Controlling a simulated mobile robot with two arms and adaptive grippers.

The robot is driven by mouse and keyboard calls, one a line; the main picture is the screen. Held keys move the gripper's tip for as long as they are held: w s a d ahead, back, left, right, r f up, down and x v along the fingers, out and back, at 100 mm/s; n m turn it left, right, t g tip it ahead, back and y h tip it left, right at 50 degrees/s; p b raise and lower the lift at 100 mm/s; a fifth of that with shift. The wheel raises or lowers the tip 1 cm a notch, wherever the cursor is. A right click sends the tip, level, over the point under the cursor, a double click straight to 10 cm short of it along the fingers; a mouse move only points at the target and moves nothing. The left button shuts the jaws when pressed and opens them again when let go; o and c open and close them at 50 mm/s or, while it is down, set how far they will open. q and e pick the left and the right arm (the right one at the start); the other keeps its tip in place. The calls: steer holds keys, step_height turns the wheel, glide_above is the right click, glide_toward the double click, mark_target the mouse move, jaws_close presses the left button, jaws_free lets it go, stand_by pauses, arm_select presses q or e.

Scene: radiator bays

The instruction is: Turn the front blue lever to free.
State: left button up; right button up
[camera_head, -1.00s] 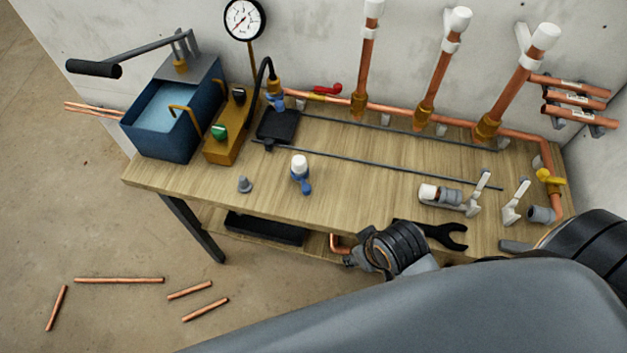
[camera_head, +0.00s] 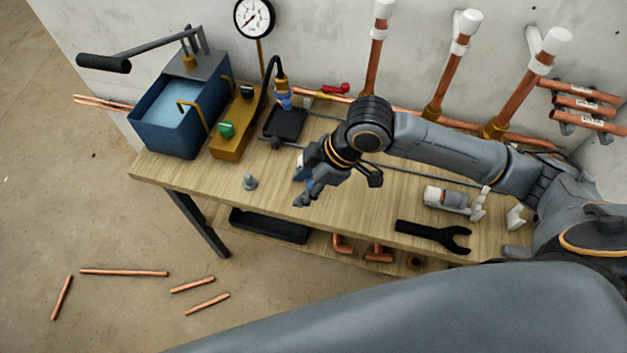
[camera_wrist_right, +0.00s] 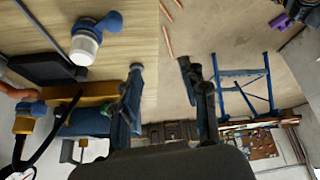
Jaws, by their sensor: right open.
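The front blue lever (camera_head: 301,173) is on a small white-capped valve on the workbench, mostly hidden behind my right gripper in the head view. In the right wrist view the blue lever (camera_wrist_right: 111,21) points up and right from the white cap (camera_wrist_right: 84,46). My right gripper (camera_head: 308,194) is open and empty, over the bench's front part. In the wrist view its fingers (camera_wrist_right: 160,68) are spread, and the lever lies left of both, not between them. A second blue lever (camera_head: 284,99) is farther back under the black hose. My left gripper is not in view.
A blue tank (camera_head: 165,135) and a brass-coloured block (camera_head: 232,140) stand at the bench's left. A black wrench (camera_head: 432,235) lies at the front right. Upright copper pipes (camera_head: 447,85) line the wall.

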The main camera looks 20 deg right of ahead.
steer(key=w+d+r+h, duration=0.1)
steer(key=w+d+r, duration=0.3)
steer(key=d, duration=0.5)
steer(key=shift+g, duration=0.4)
steer(key=x, duration=0.4)
steer(key=p+x, duration=0.1)
steer(key=x, duration=0.3)
steer(key=s+x, duration=0.1)
steer(key=x, duration=0.4)
steer(key=shift+s+a+r+p, duration=0.1)
steer(key=shift+a+p, duration=0.25)
steer(key=shift+c, duration=0.5)
jaws_close()
